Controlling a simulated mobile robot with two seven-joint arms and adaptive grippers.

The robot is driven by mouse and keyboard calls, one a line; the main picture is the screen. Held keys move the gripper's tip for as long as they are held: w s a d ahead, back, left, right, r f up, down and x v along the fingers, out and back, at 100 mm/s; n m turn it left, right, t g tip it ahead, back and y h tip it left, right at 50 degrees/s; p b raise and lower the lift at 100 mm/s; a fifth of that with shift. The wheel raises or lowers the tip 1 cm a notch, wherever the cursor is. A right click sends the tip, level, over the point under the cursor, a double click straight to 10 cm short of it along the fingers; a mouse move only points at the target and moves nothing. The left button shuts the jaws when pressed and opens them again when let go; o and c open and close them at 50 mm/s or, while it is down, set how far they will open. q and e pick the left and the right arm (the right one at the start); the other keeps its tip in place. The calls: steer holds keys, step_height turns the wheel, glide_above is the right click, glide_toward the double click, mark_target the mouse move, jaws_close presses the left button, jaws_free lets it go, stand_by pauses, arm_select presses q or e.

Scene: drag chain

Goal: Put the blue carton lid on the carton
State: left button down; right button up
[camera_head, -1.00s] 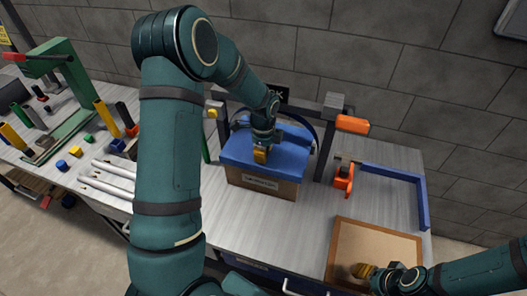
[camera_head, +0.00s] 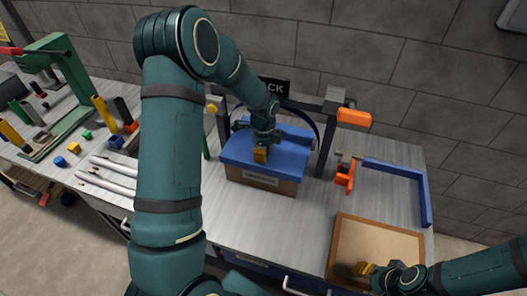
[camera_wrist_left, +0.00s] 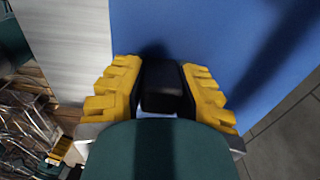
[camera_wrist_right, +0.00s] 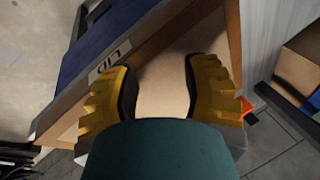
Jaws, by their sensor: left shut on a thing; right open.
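The blue lid (camera_head: 240,152) covers the top of the brown carton (camera_head: 262,187) at the middle of the bench. The carton's lower front and part of its label show beneath the lid's edge. My left gripper (camera_head: 261,154) comes down from above and is shut on the lid's black handle (camera_wrist_left: 163,85), between its yellow fingers. The lid's blue top fills much of the left wrist view (camera_wrist_left: 220,40). Whether the lid sits fully down cannot be told. My right gripper (camera_head: 365,270) is open and empty above the brown tray marked LID (camera_head: 385,238); its fingers also show in the right wrist view (camera_wrist_right: 160,85).
A dark frame with an orange block (camera_head: 354,117) stands around the carton's back and right. An orange clamp (camera_head: 344,177) and a blue angled rail (camera_head: 424,200) lie to the right. White tubes (camera_head: 107,180) and a green press (camera_head: 58,85) are at left.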

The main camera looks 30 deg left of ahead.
arm_select(q)
steer(key=shift+s+f+b, duration=0.1)
steer(key=shift+f+b, duration=0.2)
steer(key=shift+f, duration=0.1)
arm_select(e)
steer(key=shift+s+f, duration=0.2)
steer(key=shift+f, duration=0.2)
arm_select(q)
steer(key=c, duration=0.7)
jaws_free()
steer(key=shift+c, duration=0.2)
steer(key=shift+r, duration=0.1)
steer(key=shift+s+r, duration=0.2)
steer(key=shift+r, duration=3.8)
